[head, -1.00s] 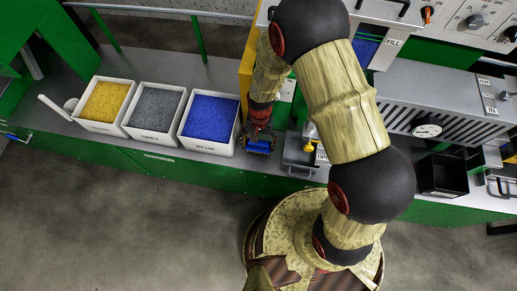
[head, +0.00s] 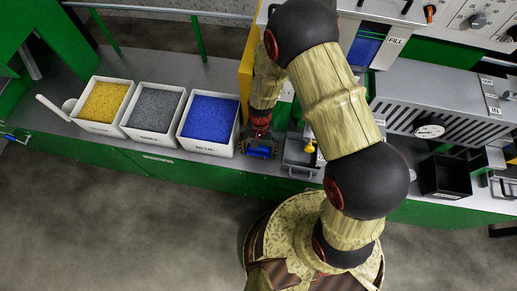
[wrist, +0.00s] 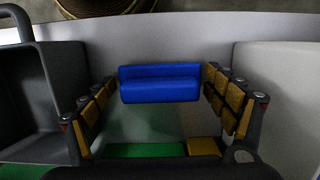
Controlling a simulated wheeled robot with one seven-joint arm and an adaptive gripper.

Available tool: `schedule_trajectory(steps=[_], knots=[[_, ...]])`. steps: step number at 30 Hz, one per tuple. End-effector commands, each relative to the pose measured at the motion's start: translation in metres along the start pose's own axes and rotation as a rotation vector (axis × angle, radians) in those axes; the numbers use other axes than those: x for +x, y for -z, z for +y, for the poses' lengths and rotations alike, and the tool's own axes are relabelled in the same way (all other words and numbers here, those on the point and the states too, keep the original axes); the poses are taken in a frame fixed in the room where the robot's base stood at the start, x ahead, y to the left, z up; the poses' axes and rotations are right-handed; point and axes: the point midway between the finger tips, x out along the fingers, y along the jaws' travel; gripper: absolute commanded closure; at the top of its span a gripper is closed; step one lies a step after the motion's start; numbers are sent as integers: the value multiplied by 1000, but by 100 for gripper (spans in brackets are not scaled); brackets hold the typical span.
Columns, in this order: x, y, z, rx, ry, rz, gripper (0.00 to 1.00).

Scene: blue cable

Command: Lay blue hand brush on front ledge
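The blue hand brush (head: 259,153) shows as a small blue block at the grey front ledge (head: 289,171), between the blue-filled bin and a grey tray. In the wrist view the brush (wrist: 160,84) lies crosswise between the fingertips, with a narrow gap at each end. My gripper (head: 261,148) points down over the brush. In the wrist view my gripper (wrist: 160,86) has its fingers spread wide, one beyond each end of the brush. The underside of the brush is hidden, so its contact with the ledge is unclear.
The bin of blue granules (head: 209,119) stands close to the left of my gripper. Grey (head: 154,107) and yellow (head: 104,101) granule bins stand farther left. A grey tray (head: 301,153) is close on the right. A black box (head: 446,177) stands farther right.

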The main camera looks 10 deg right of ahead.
Motion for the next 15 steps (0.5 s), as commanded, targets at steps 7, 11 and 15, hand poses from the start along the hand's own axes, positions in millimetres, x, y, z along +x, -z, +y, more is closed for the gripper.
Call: schedule_trajectory(steps=[7,11,15], knots=[[0,0,0,0,0,0,7],[0,0,0,0,0,0,7],[-8,0,0,0,1,2,7]])
